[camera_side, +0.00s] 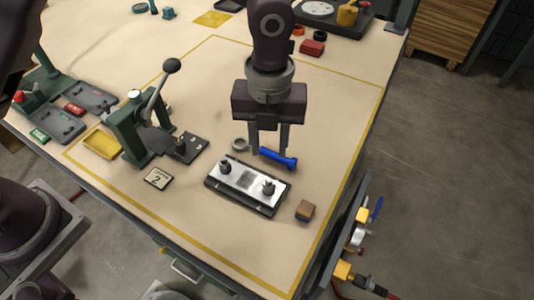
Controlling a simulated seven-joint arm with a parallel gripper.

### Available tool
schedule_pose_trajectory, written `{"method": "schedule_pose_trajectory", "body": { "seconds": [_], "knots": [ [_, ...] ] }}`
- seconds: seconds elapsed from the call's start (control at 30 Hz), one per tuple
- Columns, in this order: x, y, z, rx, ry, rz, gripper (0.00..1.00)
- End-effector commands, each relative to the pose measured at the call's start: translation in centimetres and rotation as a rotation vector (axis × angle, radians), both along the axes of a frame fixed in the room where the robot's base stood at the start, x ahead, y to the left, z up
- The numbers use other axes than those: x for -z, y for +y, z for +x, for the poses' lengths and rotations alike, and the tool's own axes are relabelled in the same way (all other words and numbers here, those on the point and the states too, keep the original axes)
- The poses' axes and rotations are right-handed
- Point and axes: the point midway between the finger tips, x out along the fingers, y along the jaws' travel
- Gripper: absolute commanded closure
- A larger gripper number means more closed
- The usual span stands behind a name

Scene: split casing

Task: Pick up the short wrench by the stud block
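A short blue wrench (276,158) lies just behind the stud block (243,188), with its length running left to right. The stud block is a dark base with a silver top and two dark studs standing on it. My gripper (270,150) points straight down at the wrench. Its two fingers are spread apart, with the left one near the wrench's left end and the right one just behind its middle. The fingertips are low, close to the table. Whether they touch the wrench is not clear.
A grey ring (239,144) lies just left of the wrench. The table right of the wrench is clear.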

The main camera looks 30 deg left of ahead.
Motion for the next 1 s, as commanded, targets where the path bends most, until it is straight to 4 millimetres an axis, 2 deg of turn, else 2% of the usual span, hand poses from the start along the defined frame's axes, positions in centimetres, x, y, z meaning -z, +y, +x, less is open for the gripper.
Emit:
{"method": "schedule_pose_trajectory", "body": {
  "seconds": [0.1, 0.17, 0.43, 0.47, 0.5, 0.63, 0.73, 0.8, 1.0],
  "knots": [
    [0.0, 0.0, 0.0, 0.0, 0.0, 0.0, 0.66],
    [0.0, 0.0, 0.0, 0.0, 0.0, 0.0, 0.55],
    [0.1, 0.0, 0.1, -0.01, 0.001, 0.0, 0.55],
    [0.4, 0.1, 0.4, -0.05, 0.006, -0.002, 0.55],
    [1.4, 0.3, 1.5, -0.163, 0.016, -0.001, 0.55],
    [6.0, 2.0, 6.8, -0.75, 0.028, 0.003, 0.55],
    [8.3, 3.3, 9.8, -1.057, 0.009, 0.003, 0.55],
    [9.3, 3.7, 10.5, -1.147, 0.001, 0.001, 0.55],
    [12.2, 3.5, 10.2, -1.157, 0.002, 0.002, 0.55]
  ]
}}
